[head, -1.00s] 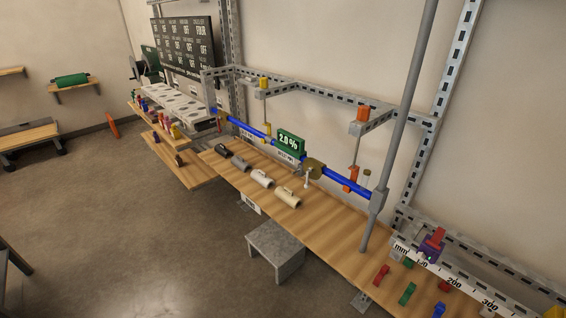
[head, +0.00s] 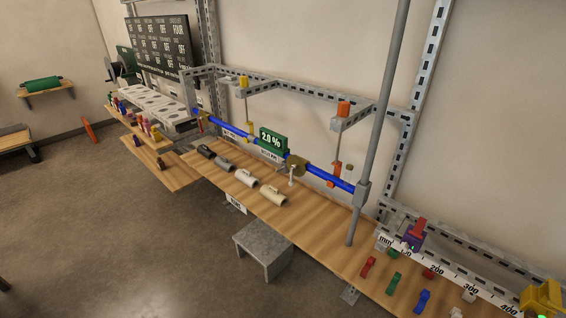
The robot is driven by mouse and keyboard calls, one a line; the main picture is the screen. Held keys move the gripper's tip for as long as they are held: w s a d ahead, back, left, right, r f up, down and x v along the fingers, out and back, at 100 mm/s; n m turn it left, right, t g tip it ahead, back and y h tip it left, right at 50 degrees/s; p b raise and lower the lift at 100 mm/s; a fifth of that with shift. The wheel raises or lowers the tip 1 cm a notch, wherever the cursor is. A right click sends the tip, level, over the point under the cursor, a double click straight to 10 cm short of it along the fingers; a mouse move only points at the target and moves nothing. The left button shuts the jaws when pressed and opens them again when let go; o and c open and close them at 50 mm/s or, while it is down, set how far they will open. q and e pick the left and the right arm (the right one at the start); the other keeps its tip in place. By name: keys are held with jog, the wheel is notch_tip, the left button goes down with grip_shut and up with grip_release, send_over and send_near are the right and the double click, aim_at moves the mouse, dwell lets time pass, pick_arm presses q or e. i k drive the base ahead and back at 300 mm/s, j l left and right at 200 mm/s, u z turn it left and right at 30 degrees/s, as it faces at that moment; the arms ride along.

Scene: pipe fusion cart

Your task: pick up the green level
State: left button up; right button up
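A green box with a "2.0 %" display (head: 272,141), which looks like the green level, sits on the blue pipe (head: 230,128) above the wooden bench. A grey labelled piece shows just below it. A brass-coloured fitting (head: 297,165) is on the pipe to its right. Neither of my grippers is in view.
Several short pipe pieces (head: 246,181) lie on the wooden bench (head: 310,215) in front. A grey upright post (head: 380,120) stands to the right. Small coloured pieces (head: 393,279) lie by a ruler (head: 437,270). A grey stool (head: 263,248) stands on the floor below; open floor is at left.

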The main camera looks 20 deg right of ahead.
aim_at(275, 143)
jog(key=i+j+z, duration=0.3)
jog(key=i+j, duration=0.4)
jog(key=i, duration=0.15)
